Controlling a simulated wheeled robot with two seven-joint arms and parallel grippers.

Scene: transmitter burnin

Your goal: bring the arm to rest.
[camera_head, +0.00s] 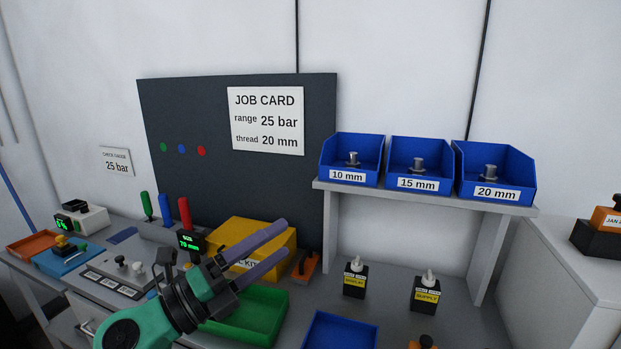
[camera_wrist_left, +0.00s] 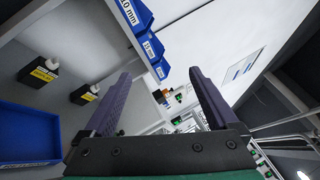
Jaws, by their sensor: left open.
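My left gripper (camera_head: 264,246) is in the head view with its arm coming in from the bottom left. Its two purple fingers are apart, and nothing is between them. It is in the air over the bench, in front of the yellow box (camera_head: 226,232) and above the green tray (camera_head: 262,312). In the left wrist view the fingers of this gripper (camera_wrist_left: 160,95) also stand wide apart with a gap between them. My right gripper is in neither view.
Blue bins marked 10 mm (camera_head: 349,176), 15 mm (camera_head: 417,184) and 20 mm (camera_head: 496,193) stand on a raised shelf (camera_head: 420,200). Below are two black bottles (camera_head: 355,280) and an empty blue tray (camera_head: 342,330). A dark panel (camera_head: 215,110) with a job card (camera_head: 266,120) stands behind.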

